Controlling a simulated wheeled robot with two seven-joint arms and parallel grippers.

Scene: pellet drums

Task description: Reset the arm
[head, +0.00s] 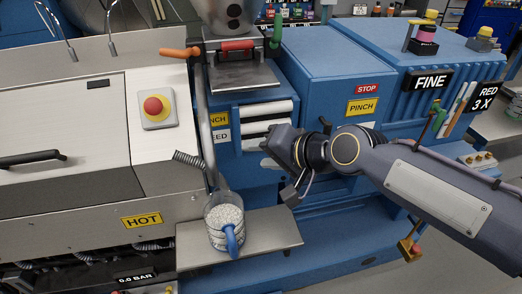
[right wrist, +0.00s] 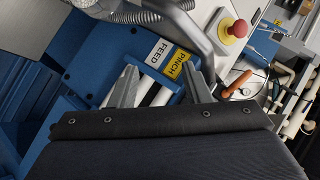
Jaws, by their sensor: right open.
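My right arm (head: 420,185) comes in from the right side of the head view and stretches left across the blue machine. My right gripper (head: 280,168) hangs in front of the rollers, with its jaws apart and nothing between them. In the right wrist view the two grey fingers of this gripper (right wrist: 161,82) stand spread, with the rollers (right wrist: 157,93) and the yellow PINCH label (right wrist: 179,66) behind them. I cannot tell the exact gap between the fingers and the rollers. My left arm and gripper are not in view.
A clear container of white pellets (head: 225,214) with a blue handle stands on a metal shelf (head: 275,232), left of and below the gripper. The blue machine (head: 325,65) is close behind the arm. A red emergency button (head: 153,106) is on the light panel at left.

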